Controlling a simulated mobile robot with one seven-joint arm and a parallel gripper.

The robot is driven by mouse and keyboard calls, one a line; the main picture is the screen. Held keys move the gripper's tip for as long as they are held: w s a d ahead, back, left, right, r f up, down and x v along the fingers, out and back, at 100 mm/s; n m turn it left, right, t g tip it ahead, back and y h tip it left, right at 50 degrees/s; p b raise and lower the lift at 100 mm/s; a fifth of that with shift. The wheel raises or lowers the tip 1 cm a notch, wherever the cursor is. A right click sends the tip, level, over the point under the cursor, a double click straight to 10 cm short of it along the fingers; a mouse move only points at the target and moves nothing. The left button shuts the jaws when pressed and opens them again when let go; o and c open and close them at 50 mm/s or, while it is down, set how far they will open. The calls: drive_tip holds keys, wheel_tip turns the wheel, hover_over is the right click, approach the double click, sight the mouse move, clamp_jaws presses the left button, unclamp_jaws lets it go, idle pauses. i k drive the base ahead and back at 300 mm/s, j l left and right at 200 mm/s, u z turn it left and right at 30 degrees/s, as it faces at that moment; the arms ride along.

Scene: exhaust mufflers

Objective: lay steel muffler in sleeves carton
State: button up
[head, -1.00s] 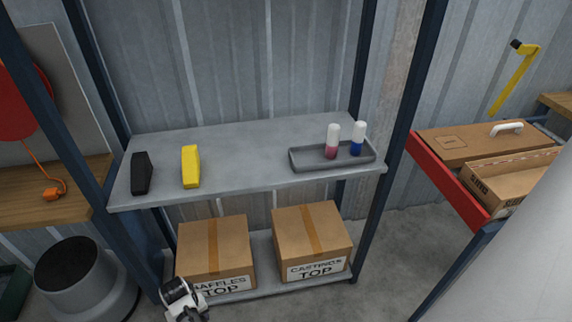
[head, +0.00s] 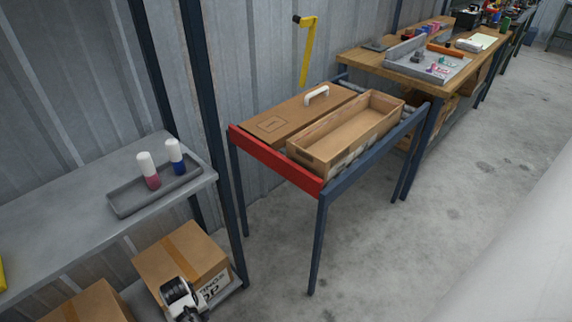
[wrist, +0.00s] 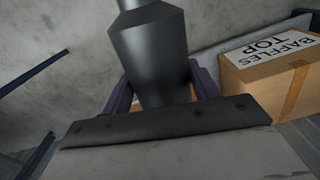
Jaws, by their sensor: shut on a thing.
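The steel muffler (wrist: 155,50) is a dark grey cylinder with a narrow neck, seen in the wrist view. My gripper (wrist: 165,88) is shut on it, with a dark purple finger on each side, and holds it above the floor. The muffler's lower end is hidden behind the gripper body. In the head view an open, long brown carton (head: 306,161) stands on a blue-legged stand with a red end rail. Its inside looks empty, and its side lettering is too oblique to read.
A brown lid-like board with a white handle (head: 300,112) lies behind the carton. A grey shelf (head: 60,225) at left bears a tray (head: 125,207) with two bottles. The baffles box (wrist: 270,75) is right of my gripper in the wrist view. Floor before the stand is clear.

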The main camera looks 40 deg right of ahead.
sight(331, 153)
drive_tip(key=z, duration=1.15)
